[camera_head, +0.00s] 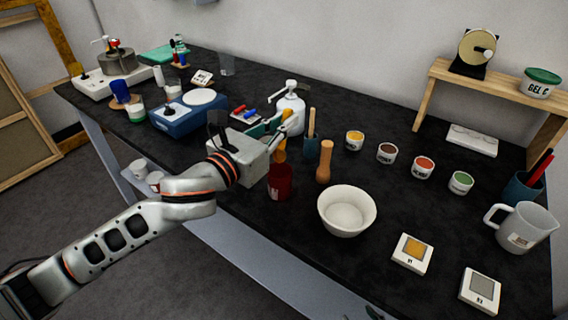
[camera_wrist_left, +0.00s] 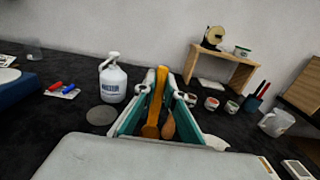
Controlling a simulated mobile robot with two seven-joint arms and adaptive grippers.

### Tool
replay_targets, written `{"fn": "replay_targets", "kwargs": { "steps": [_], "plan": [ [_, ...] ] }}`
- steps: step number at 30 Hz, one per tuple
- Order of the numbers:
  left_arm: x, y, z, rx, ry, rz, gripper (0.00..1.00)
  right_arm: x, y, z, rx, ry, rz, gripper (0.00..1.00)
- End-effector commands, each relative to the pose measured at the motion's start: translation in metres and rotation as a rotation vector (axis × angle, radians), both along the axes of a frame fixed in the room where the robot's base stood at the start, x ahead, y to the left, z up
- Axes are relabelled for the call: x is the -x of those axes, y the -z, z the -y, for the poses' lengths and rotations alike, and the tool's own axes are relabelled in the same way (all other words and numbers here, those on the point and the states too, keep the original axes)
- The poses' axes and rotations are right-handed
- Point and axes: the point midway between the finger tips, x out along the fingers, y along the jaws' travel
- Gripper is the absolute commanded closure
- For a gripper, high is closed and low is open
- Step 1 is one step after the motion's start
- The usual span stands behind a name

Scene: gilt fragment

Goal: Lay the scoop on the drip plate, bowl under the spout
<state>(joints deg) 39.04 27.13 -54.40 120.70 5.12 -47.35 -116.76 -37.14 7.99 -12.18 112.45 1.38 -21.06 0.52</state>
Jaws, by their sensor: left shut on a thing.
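My left gripper (camera_head: 286,132) is shut on the orange scoop (camera_wrist_left: 155,103), which shows between the fingers in the left wrist view. In the head view the scoop's lower part (camera_head: 281,151) hangs just above the red cup (camera_head: 280,182); I cannot tell whether its tip is inside the rim. The white water jug with a spout (camera_wrist_left: 113,80) stands left of the gripper in the wrist view, and behind it in the head view (camera_head: 291,108). The round dark grey drip plate (camera_wrist_left: 102,115) lies bare in front of the jug. My right gripper is not in view.
A wooden pestle (camera_head: 324,163), a blue cup (camera_head: 311,146) and a white bowl (camera_head: 346,211) stand right of the gripper. A blue scale (camera_head: 188,110) is to the left. Several small jars, a measuring jug (camera_head: 523,228) and a wooden shelf (camera_head: 500,85) are further right.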

Motion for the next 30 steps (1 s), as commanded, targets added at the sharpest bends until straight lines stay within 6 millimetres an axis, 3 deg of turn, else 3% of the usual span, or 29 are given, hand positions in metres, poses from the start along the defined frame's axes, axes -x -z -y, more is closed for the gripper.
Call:
{"fn": "replay_targets", "kwargs": {
  "steps": [1, 7, 13, 21, 29, 30],
  "plan": [
    [0.000, 0.019, 0.000, 0.001, -0.001, -0.008, 1.00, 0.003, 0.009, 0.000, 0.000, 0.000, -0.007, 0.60],
    [0.000, 0.056, 0.000, 0.001, 0.000, -0.005, 1.00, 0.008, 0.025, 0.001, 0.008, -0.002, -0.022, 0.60],
    [0.000, 0.069, 0.000, 0.000, 0.000, 0.000, 1.00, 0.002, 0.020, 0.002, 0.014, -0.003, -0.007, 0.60],
    [0.000, 0.101, 0.000, 0.001, 0.000, -0.002, 1.00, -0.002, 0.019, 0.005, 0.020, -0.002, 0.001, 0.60],
    [0.000, 0.104, 0.000, 0.001, 0.001, 0.001, 1.00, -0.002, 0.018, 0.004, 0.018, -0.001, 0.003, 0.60],
    [0.000, 0.104, 0.000, 0.001, 0.000, 0.001, 0.82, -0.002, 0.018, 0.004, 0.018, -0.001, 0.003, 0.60]
  ]
}}
